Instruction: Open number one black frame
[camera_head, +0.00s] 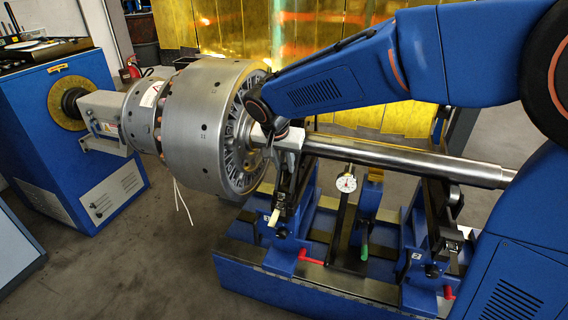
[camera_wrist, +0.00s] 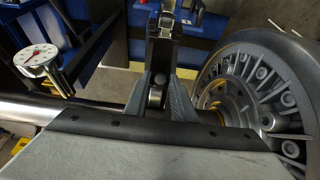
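The number one black frame (camera_head: 287,184) stands on the left support of the blue stand, under the shaft next to the rotor. In the wrist view its dark upper part (camera_wrist: 162,52) shows upright, with a small metal roller (camera_wrist: 155,97) near it. My gripper (camera_head: 284,140) is at the shaft, above this frame. In the wrist view my gripper's two grey fingers (camera_wrist: 162,85) are apart, one on each side of the frame's narrow dark part. I cannot tell whether they touch it. The number two black frame (camera_head: 438,205) stands at the right support.
The steel rotor (camera_head: 205,125) is close on the left of my gripper, and its finned face (camera_wrist: 262,92) fills the right of the wrist view. The shaft (camera_head: 410,160) runs right. A dial gauge (camera_head: 346,183) stands between the supports. A blue drive cabinet (camera_head: 75,125) is far left.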

